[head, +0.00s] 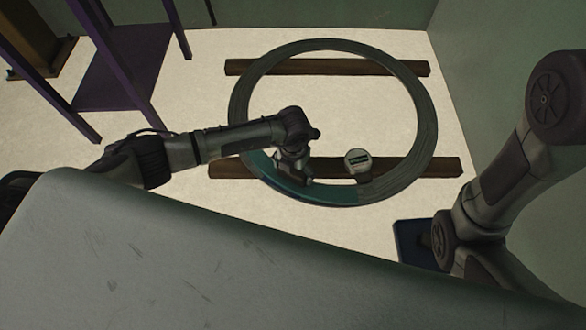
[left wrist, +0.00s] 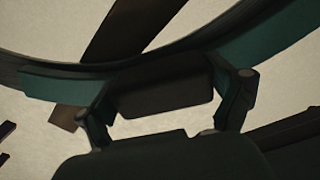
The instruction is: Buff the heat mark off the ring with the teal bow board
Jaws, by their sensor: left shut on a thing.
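The ring (head: 425,100) is a large dark grey-green hoop lying on two wooden bars. The teal bow board (head: 335,196) is a curved strip along the ring's near left part. It also shows in the left wrist view (left wrist: 60,88), on both sides of my gripper. My left gripper (head: 293,176) is over this near part of the ring. In the left wrist view its fingers are shut on a dark block (left wrist: 165,88), apparently the board's grip. I cannot make out the heat mark; the gripper and board cover part of the ring. My right gripper is not in view.
A round pale disc with a dark label (head: 358,160) stands at the ring's near right. The wooden bars (head: 440,167) extend past the ring. A dark blue tray (head: 410,245) lies by my right arm. A purple stand (head: 120,70) is at the left; green walls enclose the right.

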